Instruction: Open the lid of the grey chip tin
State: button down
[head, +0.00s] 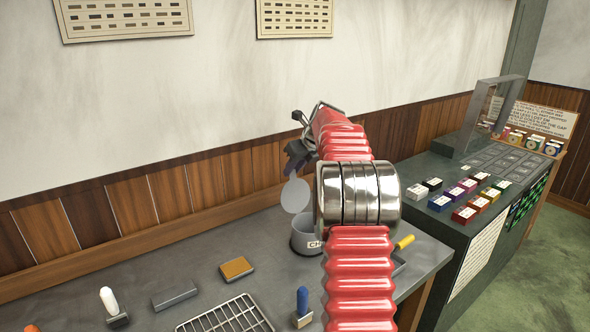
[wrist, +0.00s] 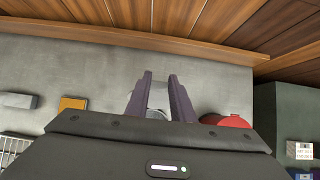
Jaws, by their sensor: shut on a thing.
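The grey chip tin (head: 305,243) stands on the grey bench, its label partly readable as "CH". My arm hides its right side in the head view. Its round grey lid (head: 295,196) stands steeply tilted above the tin's rim, and the tin's mouth shows open below it. My gripper (head: 291,172) is at the lid's top edge and is shut on it. In the wrist view the two dark fingers (wrist: 161,78) have a pale grey piece between them. I cannot tell whether the lid's lower edge touches the tin.
On the bench lie an orange-topped block (head: 237,269), a grey bar (head: 174,295), a wire rack (head: 225,316), a white-handled tool (head: 108,301) and a blue-handled tool (head: 302,303). A dark cabinet (head: 440,180) with coloured boxes stands at right. The wooden wall panel (head: 130,205) is close behind.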

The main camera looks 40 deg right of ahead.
jog(key=c, duration=1.5)
grip_release()
jog(key=v, duration=1.3)
jog(key=shift+s+r, duration=0.2)
jog(key=shift+s, duration=0.1)
